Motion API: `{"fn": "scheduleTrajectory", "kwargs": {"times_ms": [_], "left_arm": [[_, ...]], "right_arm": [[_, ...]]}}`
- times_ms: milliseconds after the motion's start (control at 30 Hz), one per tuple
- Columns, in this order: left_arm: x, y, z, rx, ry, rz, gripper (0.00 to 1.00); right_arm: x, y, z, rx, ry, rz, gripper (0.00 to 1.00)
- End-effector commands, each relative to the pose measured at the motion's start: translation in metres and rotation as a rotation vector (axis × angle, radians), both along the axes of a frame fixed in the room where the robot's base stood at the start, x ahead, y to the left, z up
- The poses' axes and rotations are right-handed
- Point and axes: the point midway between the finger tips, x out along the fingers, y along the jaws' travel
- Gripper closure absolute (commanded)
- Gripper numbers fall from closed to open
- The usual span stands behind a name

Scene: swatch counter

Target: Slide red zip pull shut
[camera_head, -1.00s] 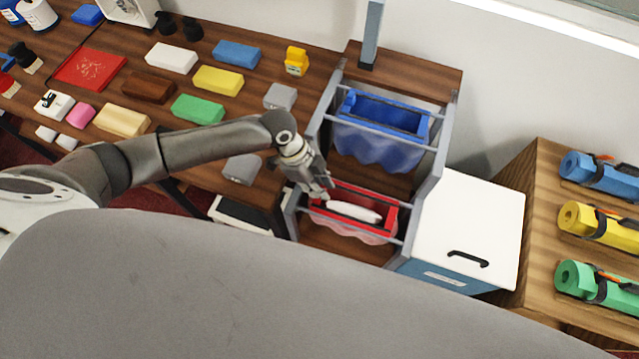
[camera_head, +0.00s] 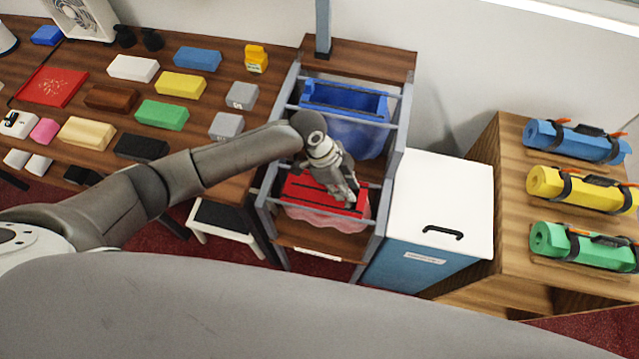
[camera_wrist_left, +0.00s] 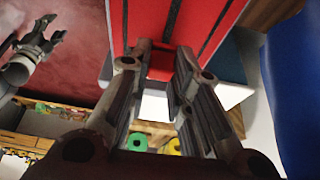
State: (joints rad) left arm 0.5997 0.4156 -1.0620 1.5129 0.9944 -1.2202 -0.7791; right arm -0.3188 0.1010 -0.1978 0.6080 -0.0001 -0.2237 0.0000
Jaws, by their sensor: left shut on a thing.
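The red zip bag (camera_head: 298,192) hangs in the lower bay of the grey rack, with its red top flat across and dark lines along it. Its pinkish translucent body bulges below. My left gripper (camera_head: 350,200) is at the bag's right end. In the left wrist view, my left gripper (camera_wrist_left: 160,75) is shut on the red zip pull (camera_wrist_left: 160,68), a small red block between the fingers under the red top. The bag's contents are hidden. My right gripper (camera_wrist_left: 45,38) shows small in the left wrist view, away from the bag, its fingers seemingly apart.
A blue bag (camera_head: 345,103) hangs in the bay behind, close to my arm. A white-lidded box (camera_head: 440,200) stands right of the rack. Rolled mats (camera_head: 575,140) lie on the wooden unit farther right. Coloured blocks (camera_head: 162,115) cover the left counter.

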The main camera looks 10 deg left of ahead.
Motion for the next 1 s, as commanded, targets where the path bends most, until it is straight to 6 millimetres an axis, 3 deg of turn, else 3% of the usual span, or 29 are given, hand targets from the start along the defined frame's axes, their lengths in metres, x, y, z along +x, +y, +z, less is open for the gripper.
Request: {"fn": "scheduleTrajectory", "kwargs": {"times_ms": [133,267,700,733,900,1000], "left_arm": [[0.0,-0.024,-0.001,0.003,-0.001,0.003,1.0],[0.0,-0.036,-0.001,0.004,-0.003,0.002,1.0],[-0.001,-0.043,-0.001,0.0,-0.002,0.003,1.0],[-0.001,-0.043,-0.001,0.0,-0.002,0.003,0.78],[-0.001,-0.042,-0.001,0.002,-0.003,0.003,0.59],[0.0,-0.041,-0.001,0.003,-0.003,0.004,0.59]], "right_arm": [[0.026,0.015,0.0,0.019,-0.038,-0.004,0.48],[0.037,0.03,0.0,0.038,-0.058,-0.008,0.48],[0.017,0.019,-0.002,0.023,-0.026,-0.002,0.48],[0.016,0.018,-0.002,0.022,-0.024,-0.002,0.48],[0.017,0.017,-0.002,0.022,-0.025,-0.003,0.48],[0.018,0.017,-0.002,0.022,-0.027,-0.003,0.48]]}}
